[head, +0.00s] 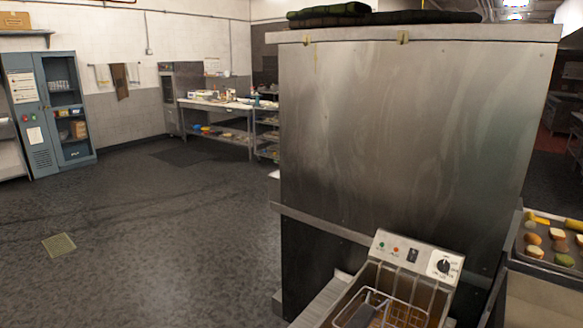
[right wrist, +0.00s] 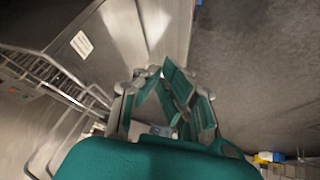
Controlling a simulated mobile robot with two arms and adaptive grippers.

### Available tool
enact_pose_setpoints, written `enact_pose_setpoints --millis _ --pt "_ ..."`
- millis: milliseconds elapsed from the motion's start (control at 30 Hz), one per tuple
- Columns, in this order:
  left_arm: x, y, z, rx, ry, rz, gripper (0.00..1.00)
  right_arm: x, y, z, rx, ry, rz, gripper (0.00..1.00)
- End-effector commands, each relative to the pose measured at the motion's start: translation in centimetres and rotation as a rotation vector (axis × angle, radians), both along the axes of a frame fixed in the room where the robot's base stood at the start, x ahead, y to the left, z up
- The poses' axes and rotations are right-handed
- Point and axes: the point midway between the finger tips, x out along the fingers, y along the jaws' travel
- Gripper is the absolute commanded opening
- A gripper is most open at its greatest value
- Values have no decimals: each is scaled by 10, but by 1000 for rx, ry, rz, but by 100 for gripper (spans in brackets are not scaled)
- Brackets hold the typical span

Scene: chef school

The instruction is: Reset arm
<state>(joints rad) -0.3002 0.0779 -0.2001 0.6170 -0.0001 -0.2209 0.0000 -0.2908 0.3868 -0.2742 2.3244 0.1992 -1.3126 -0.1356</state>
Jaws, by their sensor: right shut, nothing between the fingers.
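My right gripper (right wrist: 172,82) shows in the right wrist view, with teal finger pads and grey joints. Its fingers are drawn together and nothing is held between them. The gripper is in the air; a metal panel is to the upper left and dark floor to the right. Neither of my grippers shows in the head view, and my left gripper is not seen in any view.
A tall steel unit (head: 400,140) fills the head view's centre right. In front stands a fryer (head: 415,262) with a wire basket (head: 380,308). A food tray (head: 550,258) is at right. Open floor (head: 150,230) lies left, before a blue cabinet (head: 42,160). A wire rack (right wrist: 45,75) is left in the wrist view.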

Motion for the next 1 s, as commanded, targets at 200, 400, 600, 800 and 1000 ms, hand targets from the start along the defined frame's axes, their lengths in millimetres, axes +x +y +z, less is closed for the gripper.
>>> enact_pose_setpoints --millis 200,400,600,800,1000 --pt "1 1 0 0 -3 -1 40 -63 -17 -14 27 171 -239 0" --pt "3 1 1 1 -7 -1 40 -117 -35 -20 24 314 -439 0" --pt "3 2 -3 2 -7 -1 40 -104 -34 -70 14 328 -430 0" --pt "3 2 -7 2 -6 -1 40 -98 -32 -128 8 350 -425 0" --pt "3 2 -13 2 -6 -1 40 -103 -32 -214 -3 384 -420 0"
